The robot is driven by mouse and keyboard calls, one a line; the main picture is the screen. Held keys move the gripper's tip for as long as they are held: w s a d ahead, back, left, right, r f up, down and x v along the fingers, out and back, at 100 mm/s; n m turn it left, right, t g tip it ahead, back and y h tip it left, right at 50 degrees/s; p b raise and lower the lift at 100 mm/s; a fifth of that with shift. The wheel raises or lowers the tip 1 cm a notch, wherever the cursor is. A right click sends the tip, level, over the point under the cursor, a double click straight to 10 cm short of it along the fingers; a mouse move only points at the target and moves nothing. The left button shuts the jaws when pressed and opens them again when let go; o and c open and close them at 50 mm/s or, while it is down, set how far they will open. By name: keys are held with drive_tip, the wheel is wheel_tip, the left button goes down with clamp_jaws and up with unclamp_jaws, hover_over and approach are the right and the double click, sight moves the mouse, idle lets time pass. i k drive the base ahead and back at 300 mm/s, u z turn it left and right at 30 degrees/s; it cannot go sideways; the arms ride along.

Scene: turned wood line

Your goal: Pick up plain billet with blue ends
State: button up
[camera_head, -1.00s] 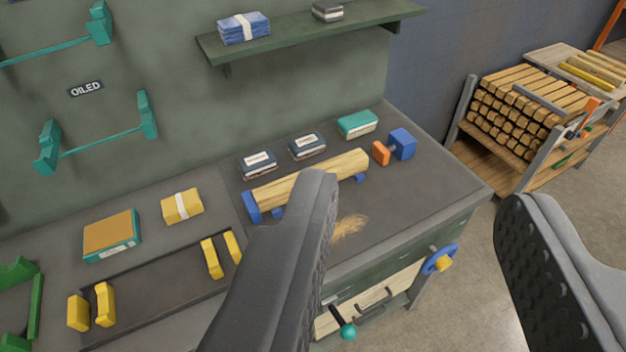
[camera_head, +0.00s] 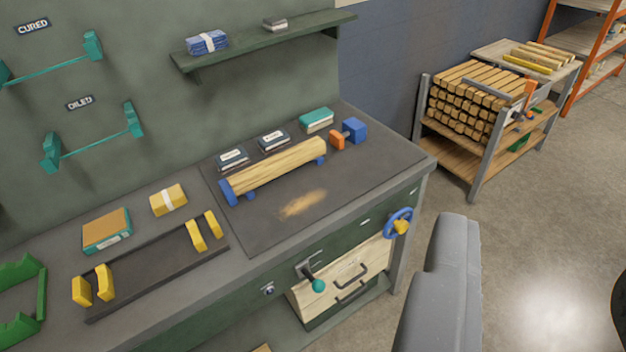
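A pale plain wood billet (camera_head: 280,168) lies on the dark bench top, running from lower left to upper right. A blue block (camera_head: 228,191) stands at its left end, and small blue pieces show under it near both ends. I cannot tell whether this blue belongs to the billet or to a holder. My gripper (camera_head: 540,258) is open, with nothing seen between its fingers. It is right of the bench and the billet, with floor behind it. The right finger shows only as a sliver at the right edge.
An orange and blue clamp-like piece (camera_head: 350,132) stands beyond the billet's right end. Boxes (camera_head: 233,159) line its back side. A yellow-ended rack (camera_head: 155,270) lies at left. A blue handwheel (camera_head: 398,222) sticks out in front. A cart of stacked billets (camera_head: 475,105) stands behind right.

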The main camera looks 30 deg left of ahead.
sight(249, 179)
drive_tip(key=z, duration=0.65)
drive_tip(key=k, duration=0.85)
drive_tip(key=z, duration=0.45)
drive_tip(key=i, duration=0.55)
drive_tip(key=u, duration=1.05)
drive_tip(key=i, duration=1.15)
drive_tip(key=u, duration=0.85)
drive_tip(key=i, duration=0.85)
drive_tip(key=u, duration=0.35)
